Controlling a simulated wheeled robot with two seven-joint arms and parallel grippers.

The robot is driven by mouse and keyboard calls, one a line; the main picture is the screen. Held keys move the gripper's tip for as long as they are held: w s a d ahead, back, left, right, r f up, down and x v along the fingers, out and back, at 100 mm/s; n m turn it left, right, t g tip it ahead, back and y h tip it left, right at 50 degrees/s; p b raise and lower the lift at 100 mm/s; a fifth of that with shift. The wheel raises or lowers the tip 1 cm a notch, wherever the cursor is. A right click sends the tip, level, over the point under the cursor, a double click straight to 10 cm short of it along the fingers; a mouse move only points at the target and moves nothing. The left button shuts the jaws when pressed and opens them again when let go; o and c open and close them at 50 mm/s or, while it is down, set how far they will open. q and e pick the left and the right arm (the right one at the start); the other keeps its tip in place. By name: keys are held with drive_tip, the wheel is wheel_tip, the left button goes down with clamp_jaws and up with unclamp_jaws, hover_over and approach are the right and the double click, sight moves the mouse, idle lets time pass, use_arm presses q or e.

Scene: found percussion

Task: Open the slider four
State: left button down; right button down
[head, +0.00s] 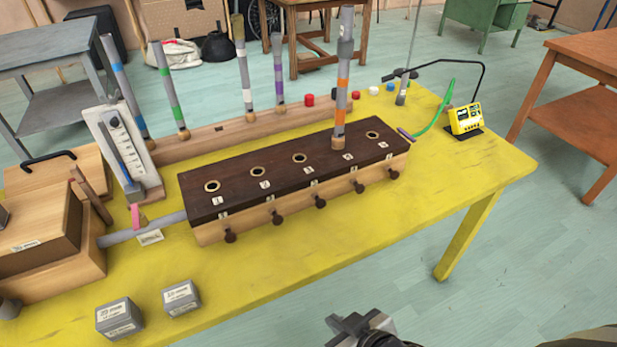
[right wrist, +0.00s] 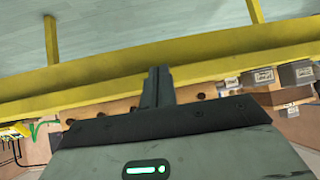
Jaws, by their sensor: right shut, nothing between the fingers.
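A long wooden box (head: 300,205) with a dark top stands on the yellow table, with numbered round holes along its top. Dark knobs stick out of its front face, one below each number. The knob of slider four (head: 359,187) is second from the right, below the label 4. A grey tube with an orange band (head: 340,115) stands upright at hole four. My right gripper (head: 357,325) is at the bottom of the head view, in front of the table edge and well apart from the knob. Its fingers (right wrist: 158,85) are shut and empty in the right wrist view. My left gripper is out of view.
Two grey blocks (head: 119,318) (head: 181,298) lie at the table's front left. A wooden rack (head: 215,138) with several banded tubes stands behind the box. A yellow device (head: 466,120) and a green curved tube (head: 437,115) are at the right. The yellow tabletop (head: 430,205) is bare at front right.

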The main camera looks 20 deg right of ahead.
drive_tip(key=n+y+b, duration=0.3)
drive_tip(key=b, duration=0.1)
approach(358, 187)
drive_tip(key=shift+t, duration=0.3)
drive_tip(key=x, duration=0.5)
drive_tip(key=r+x, duration=0.1)
drive_tip(key=x, duration=0.2)
drive_tip(key=shift+w+a+f+p, duration=0.2)
drive_tip(key=shift+w+p, duration=0.2)
drive_tip(key=shift+w, duration=0.15)
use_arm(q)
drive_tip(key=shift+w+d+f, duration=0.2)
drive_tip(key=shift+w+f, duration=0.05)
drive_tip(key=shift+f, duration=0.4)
